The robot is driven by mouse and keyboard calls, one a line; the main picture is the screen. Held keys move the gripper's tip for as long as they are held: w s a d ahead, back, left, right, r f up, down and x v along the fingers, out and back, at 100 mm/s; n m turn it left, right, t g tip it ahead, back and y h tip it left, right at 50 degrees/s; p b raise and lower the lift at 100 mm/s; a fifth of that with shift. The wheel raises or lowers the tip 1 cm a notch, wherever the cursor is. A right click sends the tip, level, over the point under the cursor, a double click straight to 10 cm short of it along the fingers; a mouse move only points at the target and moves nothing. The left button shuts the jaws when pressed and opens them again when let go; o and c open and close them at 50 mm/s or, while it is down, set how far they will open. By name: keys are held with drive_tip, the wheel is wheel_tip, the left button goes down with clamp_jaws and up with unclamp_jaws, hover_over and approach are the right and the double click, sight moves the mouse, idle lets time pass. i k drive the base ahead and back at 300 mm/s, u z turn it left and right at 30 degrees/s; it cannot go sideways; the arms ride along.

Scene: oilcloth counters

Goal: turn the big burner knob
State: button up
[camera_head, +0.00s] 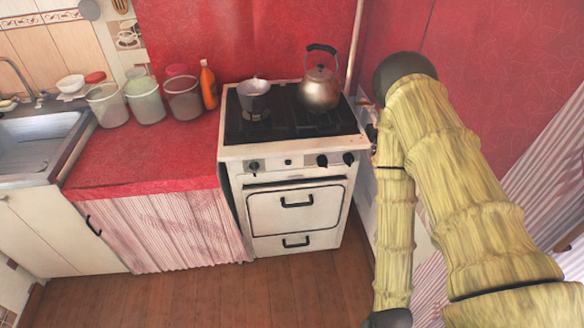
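The white stove (297,150) stands against the red wall. Its front panel carries a dark knob at the left (254,166), a small pale one nearer the middle (288,162), and two dark knobs at the right, the inner one (322,160) and the outer one (348,158). The dark knobs look close in size; I cannot tell which is the big one. My arm, in yellowish sleeves, fills the right side and passes close to the stove's right edge. I cannot make out my gripper in this view.
A kettle (320,90) and a small pot (254,98) stand on the cooktop. The red counter (150,160) at left holds several containers and an orange bottle (208,86). The wooden floor (230,290) before the stove is clear. A sink (35,150) is far left.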

sight(322, 162)
drive_tip(key=u, duration=1.05)
drive_tip(key=i, duration=1.2)
drive_tip(key=z, duration=2.65)
